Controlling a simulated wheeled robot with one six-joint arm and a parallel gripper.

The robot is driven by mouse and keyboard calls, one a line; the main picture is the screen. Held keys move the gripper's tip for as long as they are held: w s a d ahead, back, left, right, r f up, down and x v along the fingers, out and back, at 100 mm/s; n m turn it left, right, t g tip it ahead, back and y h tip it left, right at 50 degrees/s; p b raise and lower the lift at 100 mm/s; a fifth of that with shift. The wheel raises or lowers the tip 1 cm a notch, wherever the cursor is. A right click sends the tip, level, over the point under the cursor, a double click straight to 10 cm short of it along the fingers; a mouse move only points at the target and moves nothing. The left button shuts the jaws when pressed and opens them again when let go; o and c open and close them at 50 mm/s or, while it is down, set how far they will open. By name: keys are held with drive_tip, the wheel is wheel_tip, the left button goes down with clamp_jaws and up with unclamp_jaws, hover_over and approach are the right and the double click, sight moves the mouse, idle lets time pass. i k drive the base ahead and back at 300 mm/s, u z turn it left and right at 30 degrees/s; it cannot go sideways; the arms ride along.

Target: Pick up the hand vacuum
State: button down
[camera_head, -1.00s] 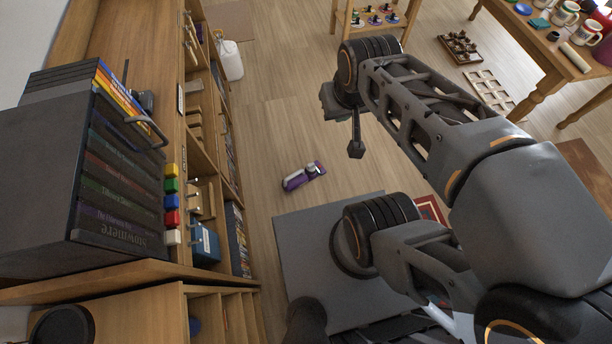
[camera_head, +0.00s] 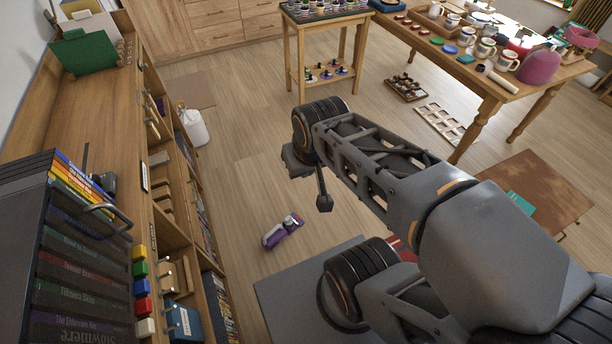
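A small purple and white hand vacuum (camera_head: 282,232) lies on the wooden floor, between the shelf unit on the left and my arm. My arm crosses the right half of the view. The end of my arm, with my gripper (camera_head: 322,200), hangs above the floor, up and to the right of the vacuum and apart from it. A dark finger-like part points down there. I cannot make out both fingertips, so its opening does not show.
A wooden shelf unit (camera_head: 120,130) with boxes and discs runs along the left. A grey mat (camera_head: 285,295) lies below the vacuum. A small wooden stand (camera_head: 325,45) and a table with mugs (camera_head: 525,80) stand at the back. A white jug (camera_head: 193,127) sits by the shelf. Floor around the vacuum is clear.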

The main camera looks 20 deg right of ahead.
sight(279, 232)
drive_tip(key=z, duration=0.6)
drive_tip(key=i, duration=0.7)
drive_tip(key=u, duration=2.5)
